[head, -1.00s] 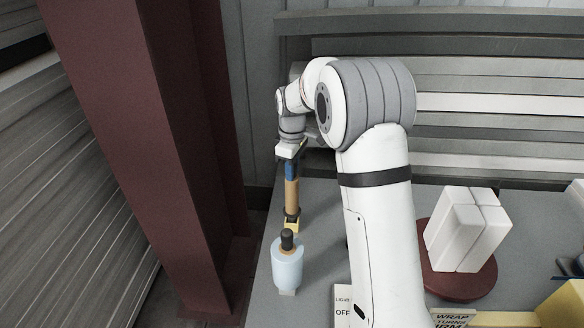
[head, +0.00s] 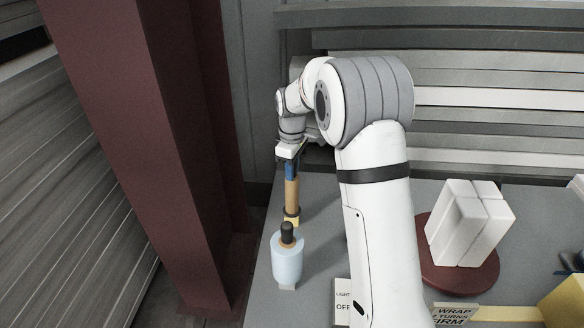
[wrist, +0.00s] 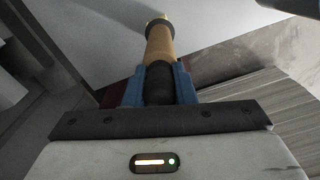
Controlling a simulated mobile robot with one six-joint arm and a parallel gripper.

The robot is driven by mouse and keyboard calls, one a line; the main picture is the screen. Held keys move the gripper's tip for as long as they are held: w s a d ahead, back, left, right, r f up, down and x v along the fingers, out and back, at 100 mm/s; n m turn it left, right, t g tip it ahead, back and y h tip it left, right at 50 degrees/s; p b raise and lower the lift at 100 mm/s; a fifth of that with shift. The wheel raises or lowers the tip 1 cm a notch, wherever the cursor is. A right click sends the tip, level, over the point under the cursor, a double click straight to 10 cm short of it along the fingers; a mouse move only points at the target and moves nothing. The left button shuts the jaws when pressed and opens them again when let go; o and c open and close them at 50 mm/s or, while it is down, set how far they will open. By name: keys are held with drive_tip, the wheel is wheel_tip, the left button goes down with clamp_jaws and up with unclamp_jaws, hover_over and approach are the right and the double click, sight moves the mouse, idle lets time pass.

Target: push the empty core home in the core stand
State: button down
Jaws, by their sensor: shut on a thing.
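My gripper (head: 291,172) is shut on the empty core (head: 291,193), a tan tube, and points down at the back left of the grey bench. In the wrist view the blue fingers (wrist: 159,88) close on the dark upper end of the core (wrist: 160,46). A dark ring and a small yellow piece (head: 291,221) show at the core's lower end; I take these for the core stand. Whether the core is fully seated cannot be told. A pale blue film roll (head: 287,262) with a black handle stands just in front, hiding part of the yellow piece.
A dark red column (head: 150,150) rises left of the bench. A round red-brown turntable (head: 462,276) with white blocks (head: 469,222) stands at the right. Labels (head: 455,313) lie at the front. Stacked boards fill the back.

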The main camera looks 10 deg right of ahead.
drive_tip(key=shift+f, duration=0.15)
drive_tip(key=c, duration=1.1)
unclamp_jaws()
drive_tip(key=shift+r+b, duration=0.6)
drive_tip(key=shift+r, duration=3.3)
drive_tip(key=s+d+r+m+t, duration=0.1)
drive_tip(key=s+d+r+m, duration=0.15)
drive_tip(key=s, duration=0.55)
drive_tip(key=s+d+r+m+t, duration=0.1)
drive_tip(key=s+d+m, duration=0.15)
drive_tip(key=s, duration=0.55)
drive_tip(key=s+d+r+m, duration=0.2)
drive_tip(key=s+m, duration=0.2)
drive_tip(key=s, duration=0.4)
drive_tip(key=s+f+m, duration=0.1)
drive_tip(key=s, duration=0.2)
drive_tip(key=s+f+m, duration=0.1)
drive_tip(key=s, duration=0.2)
drive_tip(key=s+f+m+t, duration=0.1)
drive_tip(key=s, duration=0.2)
drive_tip(key=shift+d+f, duration=0.35)
drive_tip(key=shift+d, duration=0.05)
